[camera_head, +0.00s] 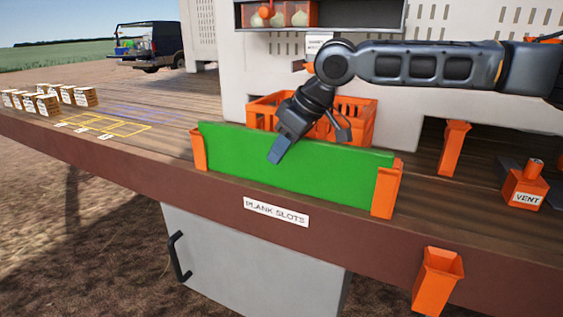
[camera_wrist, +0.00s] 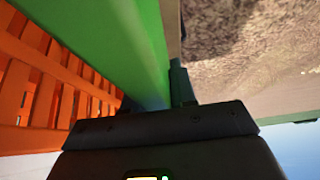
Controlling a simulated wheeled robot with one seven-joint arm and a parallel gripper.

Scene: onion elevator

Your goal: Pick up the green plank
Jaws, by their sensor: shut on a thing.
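The green plank (camera_head: 320,170) stands on its long edge at the front of the wooden table. Its ends sit at two orange slot holders, the left one (camera_head: 199,149) and the right one (camera_head: 386,190). My gripper (camera_head: 280,148) reaches over the plank's top edge, left of its middle, and is shut on it. One finger shows on the plank's front face; the other is hidden behind it. In the wrist view the plank (camera_wrist: 125,40) runs between the fingers of my gripper (camera_wrist: 155,100).
An orange crate (camera_head: 355,112) stands close behind the plank. Another orange holder (camera_head: 453,148) and an orange block marked VENT (camera_head: 525,188) are at the right. An orange holder (camera_head: 437,280) hangs at the front edge. Small boxes (camera_head: 48,102) stand far left.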

